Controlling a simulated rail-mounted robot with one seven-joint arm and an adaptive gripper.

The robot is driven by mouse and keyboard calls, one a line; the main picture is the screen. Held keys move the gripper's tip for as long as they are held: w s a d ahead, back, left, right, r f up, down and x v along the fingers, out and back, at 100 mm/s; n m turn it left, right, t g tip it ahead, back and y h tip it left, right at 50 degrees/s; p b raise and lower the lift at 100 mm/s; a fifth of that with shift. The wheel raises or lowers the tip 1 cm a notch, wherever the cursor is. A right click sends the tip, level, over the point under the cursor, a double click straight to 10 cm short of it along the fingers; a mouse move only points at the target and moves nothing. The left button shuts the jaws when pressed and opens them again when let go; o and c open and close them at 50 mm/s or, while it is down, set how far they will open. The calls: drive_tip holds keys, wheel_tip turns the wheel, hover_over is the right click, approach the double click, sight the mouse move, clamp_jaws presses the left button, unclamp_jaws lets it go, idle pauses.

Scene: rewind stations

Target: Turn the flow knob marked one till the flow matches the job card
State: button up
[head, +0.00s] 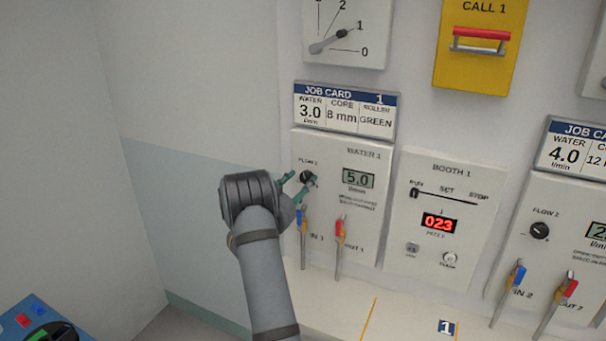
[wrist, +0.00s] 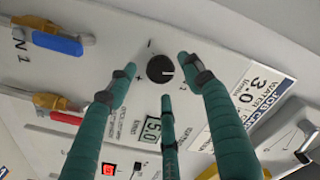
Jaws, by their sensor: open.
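The black FLOW 1 knob (head: 306,177) is on the WATER 1 panel (head: 340,200); it also shows in the wrist view (wrist: 160,69). My gripper (head: 300,187) has green fingers spread around the knob in the wrist view, with gaps between them and the knob. It is open and holds nothing. In the head view the fingers partly cover the knob. The flow display (head: 358,179) reads 5.0 l/min. Job card 1 (head: 345,110) above the panel gives water 3.0 l/min, core 8 mm, roller green.
Below the knob are a blue-handled IN 1 valve (head: 302,220) and a red-handled OUT 1 valve (head: 340,230). The BOOTH 1 panel (head: 440,180) is to the right, showing 023. A FLOW 2 knob (head: 539,231) is farther right. The wall at left is bare.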

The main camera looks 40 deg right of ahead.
drive_tip(key=shift+p+x, duration=0.35)
drive_tip(key=shift+x, duration=0.75)
drive_tip(key=shift+a, duration=0.1)
drive_tip(key=shift+c, duration=1.3)
drive_tip(key=c, duration=0.9)
